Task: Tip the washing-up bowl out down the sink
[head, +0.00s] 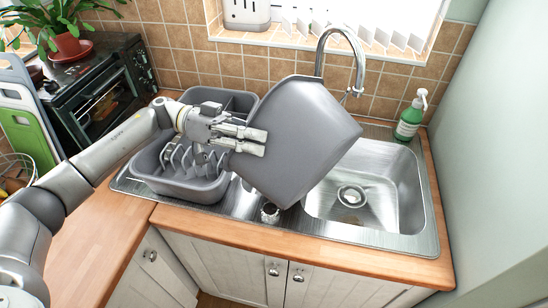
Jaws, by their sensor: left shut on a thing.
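The grey washing-up bowl (305,140) is held up in the air, tilted steeply, with its outside facing me. It hangs in front of the tap, over the left part of the sink. My left gripper (262,142) is shut on the bowl's left edge. The bowl's inside is hidden, so I cannot tell what it holds. The steel sink (385,205) shows to the right of the bowl, and its round drain (351,196) is in clear view. I see no liquid falling. My right gripper is not in view.
A grey dish rack (180,187) stands on the drainer, behind and below my left gripper. The curved tap (355,50) rises behind the bowl. A green soap bottle (410,120) stands at the back right corner, near the wall. A toaster oven (100,90) is at the left.

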